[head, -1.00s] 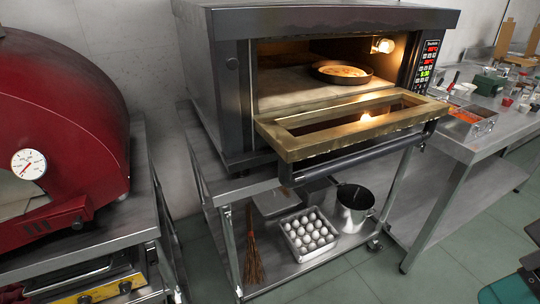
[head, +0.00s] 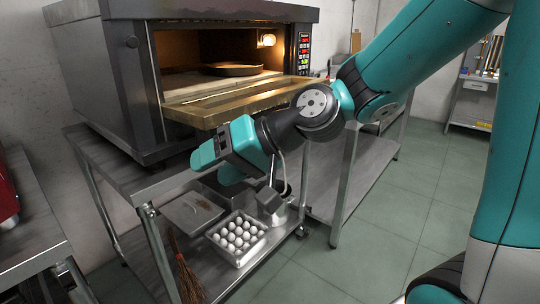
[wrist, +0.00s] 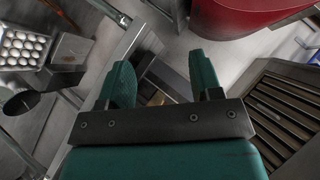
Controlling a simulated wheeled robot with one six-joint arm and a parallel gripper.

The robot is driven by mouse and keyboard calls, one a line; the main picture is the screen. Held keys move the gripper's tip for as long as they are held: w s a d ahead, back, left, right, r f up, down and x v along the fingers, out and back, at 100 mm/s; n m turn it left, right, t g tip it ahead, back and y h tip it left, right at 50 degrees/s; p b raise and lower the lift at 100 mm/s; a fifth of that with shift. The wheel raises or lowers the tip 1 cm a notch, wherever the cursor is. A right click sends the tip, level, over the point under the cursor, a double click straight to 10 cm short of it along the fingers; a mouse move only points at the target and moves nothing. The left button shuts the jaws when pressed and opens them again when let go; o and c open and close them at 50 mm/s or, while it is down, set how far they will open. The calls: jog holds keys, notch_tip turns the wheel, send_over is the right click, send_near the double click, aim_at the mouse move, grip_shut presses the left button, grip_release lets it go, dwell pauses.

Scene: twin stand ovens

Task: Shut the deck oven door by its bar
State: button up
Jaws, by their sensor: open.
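The deck oven (head: 85,80) stands on a steel stand, and its brass-framed door (head: 205,115) is folded down open, sticking out in front of the lit chamber. A round pan (head: 235,69) sits inside. The door's bar cannot be made out in the head view; my arm covers part of the door's front. My gripper (head: 212,166) is in front of and below the door's edge, pointing left, fingers apart. In the wrist view its two fingers (wrist: 162,82) are spread with nothing held between them; neither door nor bar shows clearly there.
Green floor (head: 430,180) is open at the right.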

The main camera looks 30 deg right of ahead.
jog(key=w+d+f+m+t+h+b, duration=0.1)
jog(key=w+d+f+m+t+b, duration=0.55)
jog(key=w+d, duration=0.2)
jog(key=w+d+f+m+t+h+b, duration=0.25)
jog(key=d+m+h, duration=0.3)
jog(key=d, duration=0.45)
jog(key=w+d+f+m+t+h+b, duration=0.15)
jog(key=d+m+t+h+b, duration=0.25)
jog(key=d+m, duration=0.45)
jog(key=shift+n, duration=0.75)
jog(key=w+p, duration=0.3)
jog(key=w, duration=0.2)
jog(key=w+d+r+p, duration=0.1)
jog(key=w+p, duration=0.2)
jog(key=w, duration=0.2)
jog(key=w+d+p, duration=0.1)
jog(key=w+p, duration=0.2)
jog(key=w, duration=0.3)
jog(key=shift+w+r, duration=0.1)
jog(key=shift+r, duration=0.25)
